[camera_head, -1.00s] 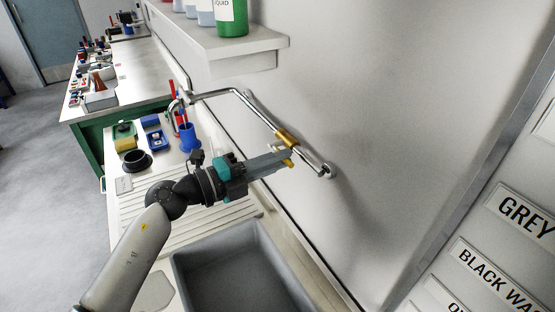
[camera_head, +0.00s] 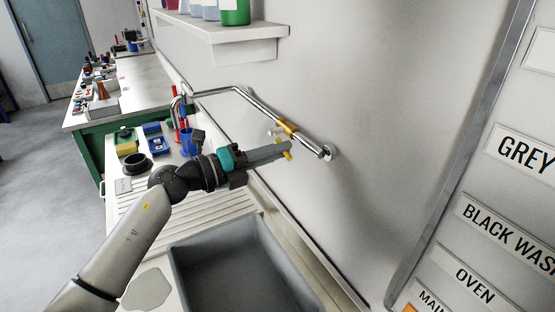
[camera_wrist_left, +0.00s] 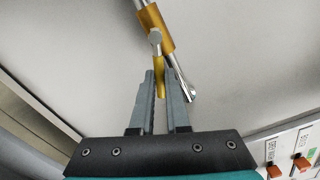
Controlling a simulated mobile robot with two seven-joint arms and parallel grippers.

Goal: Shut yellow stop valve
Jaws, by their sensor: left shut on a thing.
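The yellow stop valve (camera_head: 287,129) is a brass-yellow body on a chrome pipe along the wall, and it also shows in the left wrist view (camera_wrist_left: 154,28). My left gripper (camera_head: 287,147) reaches from the left over the sink and is shut on the lever. The fingers partly hide the lever in the head view. My right gripper is not in view.
A grey sink (camera_head: 240,268) lies below my arm. A shelf (camera_head: 235,40) with bottles hangs above. Blue and black containers stand behind the draining board. A labelled panel (camera_head: 480,220) is at right.

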